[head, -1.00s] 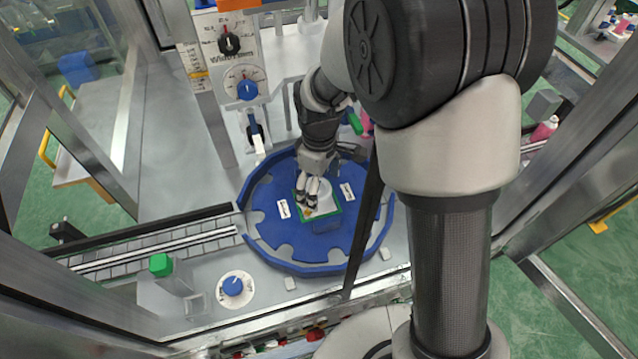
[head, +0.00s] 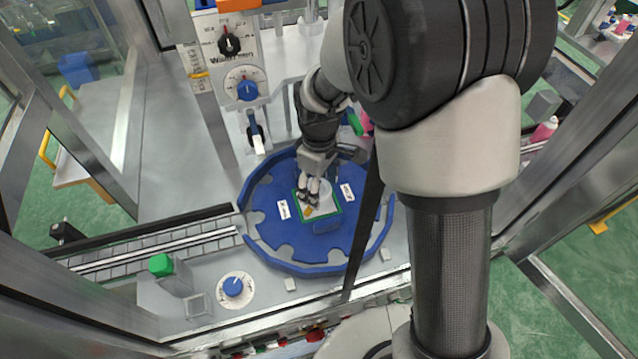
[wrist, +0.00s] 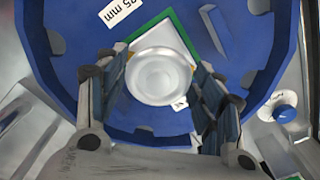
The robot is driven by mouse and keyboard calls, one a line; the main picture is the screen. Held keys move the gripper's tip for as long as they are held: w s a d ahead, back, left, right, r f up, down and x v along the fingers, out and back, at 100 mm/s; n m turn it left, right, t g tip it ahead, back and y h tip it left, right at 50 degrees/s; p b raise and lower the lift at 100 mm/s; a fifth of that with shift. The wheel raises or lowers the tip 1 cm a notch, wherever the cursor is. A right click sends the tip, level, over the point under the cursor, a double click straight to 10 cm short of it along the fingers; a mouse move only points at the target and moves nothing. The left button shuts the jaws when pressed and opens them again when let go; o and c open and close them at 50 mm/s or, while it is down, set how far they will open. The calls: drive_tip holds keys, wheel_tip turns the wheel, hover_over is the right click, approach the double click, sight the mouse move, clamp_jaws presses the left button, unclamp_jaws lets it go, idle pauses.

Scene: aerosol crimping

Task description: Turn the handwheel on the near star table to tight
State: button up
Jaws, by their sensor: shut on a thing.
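The near star table (head: 272,236) is a blue notched disc in the middle of the head view. It also fills much of the wrist view (wrist: 65,75). On it lies a white plate with a green edge (head: 338,222). The handwheel (wrist: 160,78) is a pale round knob over this plate, seen from above in the wrist view. My gripper (wrist: 161,72) has a finger on either side of the handwheel and is shut on it. In the head view my gripper (head: 309,197) points down at the plate and largely hides the handwheel. A small orange mark shows beside the fingertips.
White labels (head: 284,210) lie on the star table. A blue knob on a white dial (head: 233,286) and a green-topped post (head: 161,265) stand front left. A conveyor (head: 160,248) runs in from the left. A panel with dials (head: 228,42) stands behind. Metal frame posts surround the station.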

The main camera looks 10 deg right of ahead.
drive_tip(key=m+p, duration=0.1)
drive_tip(key=m, duration=0.3)
drive_tip(key=shift+s+a, duration=0.1)
drive_tip(key=shift+a+m, duration=0.15)
drive_tip(key=shift+m, duration=2.05)
drive_tip(key=o, duration=1)
drive_tip(key=shift+o, duration=0.2)
wheel_tip(320, 180, up, 12)
